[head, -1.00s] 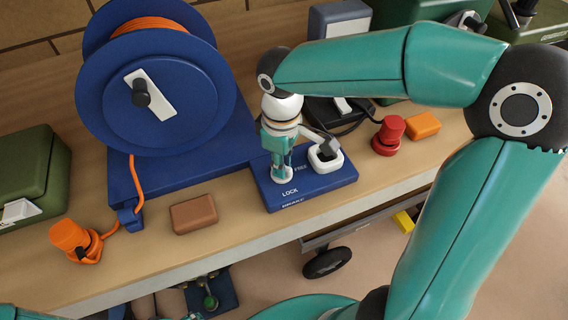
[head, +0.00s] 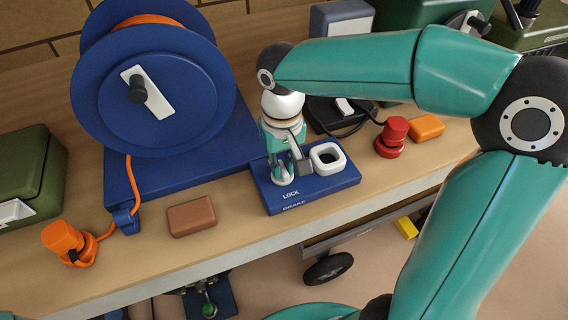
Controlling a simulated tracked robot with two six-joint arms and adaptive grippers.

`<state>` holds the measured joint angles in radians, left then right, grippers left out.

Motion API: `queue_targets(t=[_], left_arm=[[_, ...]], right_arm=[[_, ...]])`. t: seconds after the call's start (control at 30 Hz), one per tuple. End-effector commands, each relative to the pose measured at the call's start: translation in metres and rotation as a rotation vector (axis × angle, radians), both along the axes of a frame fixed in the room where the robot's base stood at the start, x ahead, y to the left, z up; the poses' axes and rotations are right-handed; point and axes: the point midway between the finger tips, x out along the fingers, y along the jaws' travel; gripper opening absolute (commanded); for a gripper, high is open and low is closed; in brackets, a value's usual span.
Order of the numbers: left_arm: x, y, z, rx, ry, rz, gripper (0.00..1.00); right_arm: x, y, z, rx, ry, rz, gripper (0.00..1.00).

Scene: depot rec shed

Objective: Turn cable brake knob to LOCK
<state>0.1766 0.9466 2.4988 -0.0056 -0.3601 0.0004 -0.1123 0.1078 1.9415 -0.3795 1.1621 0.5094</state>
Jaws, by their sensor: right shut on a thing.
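The brake panel (head: 335,181) is a blue plate on the bench, right of the cable reel. It bears the white words LOCK and BRAKE on its front part. My right gripper (head: 290,172) points down over the left part of the panel and is shut on the cable brake knob. The fingers hide most of the knob, so I cannot tell exactly which way it points. The word FREE is covered by the gripper. A white square ring (head: 328,168) stands on the panel just right of the fingers. My left gripper is not in view.
The blue cable reel (head: 190,90) with orange cable stands at the left. An orange plug (head: 62,237), a brown block (head: 191,216) and a green case (head: 28,170) lie on the bench. A red knob (head: 392,132) and an orange block (head: 427,126) are at the right.

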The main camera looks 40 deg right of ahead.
Motion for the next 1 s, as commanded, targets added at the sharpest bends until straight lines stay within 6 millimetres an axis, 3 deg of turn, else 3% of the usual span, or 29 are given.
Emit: queue_targets(t=[0.5, 0.53, 0.67, 1.0], left_arm=[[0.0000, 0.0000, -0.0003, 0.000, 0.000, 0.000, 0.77], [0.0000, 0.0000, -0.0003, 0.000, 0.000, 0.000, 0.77], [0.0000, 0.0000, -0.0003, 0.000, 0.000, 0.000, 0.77], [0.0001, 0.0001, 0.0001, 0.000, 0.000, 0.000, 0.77]], right_arm=[[0.0021, -0.0006, 0.0018, 0.000, -0.009, -0.023, 0.00], [0.0021, -0.0006, 0.0018, 0.000, -0.009, -0.023, 0.20], [0.0015, -0.0006, 0.0014, -0.001, -0.007, -0.022, 0.41], [0.0008, -0.0004, 0.0025, -0.001, -0.003, -0.020, 0.41]])
